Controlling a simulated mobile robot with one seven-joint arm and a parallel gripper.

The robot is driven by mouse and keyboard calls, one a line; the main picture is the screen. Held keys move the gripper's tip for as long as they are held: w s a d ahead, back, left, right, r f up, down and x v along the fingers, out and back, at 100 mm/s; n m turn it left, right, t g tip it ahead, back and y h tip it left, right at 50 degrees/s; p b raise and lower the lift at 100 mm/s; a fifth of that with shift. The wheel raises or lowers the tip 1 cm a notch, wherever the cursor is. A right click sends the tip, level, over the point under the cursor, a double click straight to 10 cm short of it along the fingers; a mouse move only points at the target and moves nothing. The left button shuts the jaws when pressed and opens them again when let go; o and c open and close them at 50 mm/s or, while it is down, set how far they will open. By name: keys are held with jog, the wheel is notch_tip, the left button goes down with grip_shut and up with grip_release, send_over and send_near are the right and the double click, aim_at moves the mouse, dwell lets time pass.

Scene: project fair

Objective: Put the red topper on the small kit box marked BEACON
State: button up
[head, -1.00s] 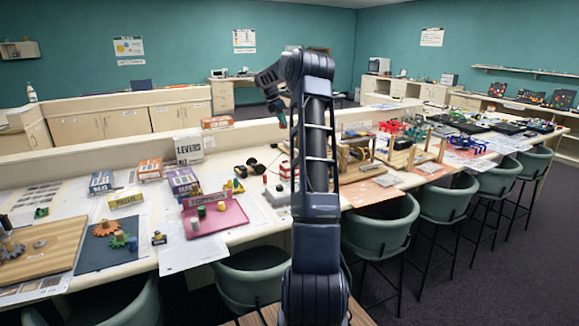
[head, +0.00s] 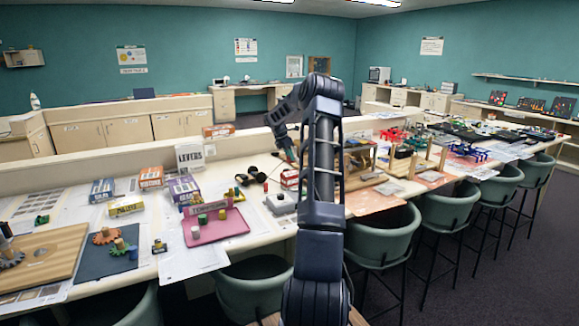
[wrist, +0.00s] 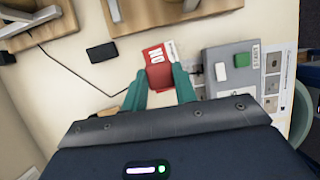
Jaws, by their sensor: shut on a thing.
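My gripper (wrist: 159,88) has teal fingers, shut on the red topper (wrist: 159,77) in the wrist view. Directly behind the topper in that view is a red and white kit box (wrist: 153,54); its lettering is partly hidden, and I cannot read the whole word. The same box appears to stand on the counter in the head view (head: 290,178), partly behind my arm. My gripper (head: 289,157) is just above it there. I cannot tell whether the topper touches the box.
A grey unit (wrist: 213,72) with a green and a white block sits right of the box in the wrist view. A black block (wrist: 102,52) with a cable lies left. Wooden frames (wrist: 165,12) stand beyond. A pink tray (head: 236,226) with small pieces lies left on the counter.

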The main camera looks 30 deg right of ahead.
aim_at(288, 160)
jog(key=shift+f, duration=2.7)
jog(key=shift+f, duration=0.1)
jog(key=o, duration=0.9)
jog(key=shift+o, duration=0.2)
